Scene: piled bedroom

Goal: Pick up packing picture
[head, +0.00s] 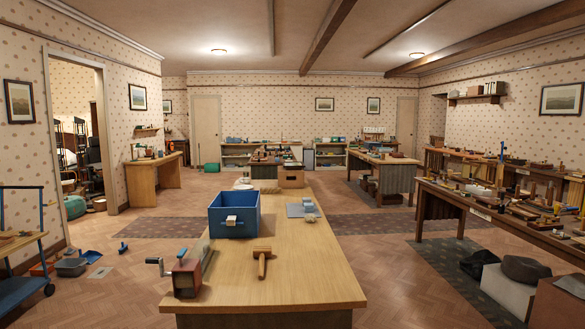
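I cannot tell which thing is the packing picture. My gripper is not in view.
The long wooden table (320,275) fills the centre, bearing a blue bin (233,222), a wooden mallet (262,262) and a cranked device (187,275). A cluttered workbench (500,218) stands right. A blue cart (22,262) stands left. Floor beside the table is mostly clear.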

